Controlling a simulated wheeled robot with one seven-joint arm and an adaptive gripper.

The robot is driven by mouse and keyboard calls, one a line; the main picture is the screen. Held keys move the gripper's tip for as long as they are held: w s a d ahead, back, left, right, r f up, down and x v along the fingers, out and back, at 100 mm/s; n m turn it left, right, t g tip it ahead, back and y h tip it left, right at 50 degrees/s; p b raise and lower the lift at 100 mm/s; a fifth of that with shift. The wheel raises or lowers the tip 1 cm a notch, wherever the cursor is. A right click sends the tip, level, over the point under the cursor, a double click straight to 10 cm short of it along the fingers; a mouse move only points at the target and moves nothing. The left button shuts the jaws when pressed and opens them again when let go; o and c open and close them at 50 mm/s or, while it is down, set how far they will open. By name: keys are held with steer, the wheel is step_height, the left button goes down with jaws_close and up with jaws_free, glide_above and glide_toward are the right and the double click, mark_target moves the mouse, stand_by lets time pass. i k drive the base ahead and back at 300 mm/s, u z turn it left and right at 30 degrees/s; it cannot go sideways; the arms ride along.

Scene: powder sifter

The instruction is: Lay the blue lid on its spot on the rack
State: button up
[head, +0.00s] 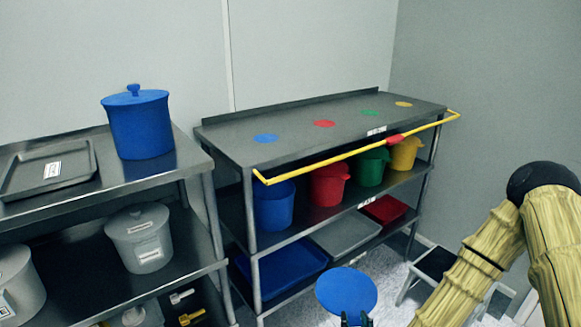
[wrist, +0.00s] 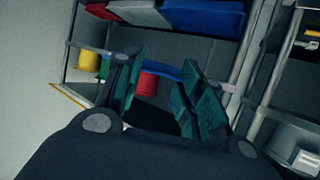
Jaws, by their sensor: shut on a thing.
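The blue lid (head: 346,288) is a flat round disc in the head view, low in the picture in front of the rack. My gripper (head: 356,318) is shut on it at its lower edge, and the lid is held off the rack. The fingers also show in the wrist view (wrist: 160,95); the lid cannot be made out clearly there. The rack (head: 222,134) has a grey top with a blue round spot (head: 266,138) near its left end. That spot is bare. Red (head: 324,123), green (head: 370,113) and yellow (head: 403,104) spots lie farther right.
A yellow rail (head: 350,153) runs along the rack top's front edge. Blue (head: 273,207), red (head: 327,186), green (head: 371,168) and yellow (head: 405,154) buckets stand on the shelf below. A left shelf holds a lidded blue pot (head: 141,128) and a grey tray (head: 50,171). A step stool (head: 436,263) stands at right.

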mark_target(265, 139)
steer(key=u, duration=0.05)
steer(key=k, duration=0.5)
steer(key=z, duration=1.8)
steer(key=i, duration=2.7)
steer(key=u, duration=4)
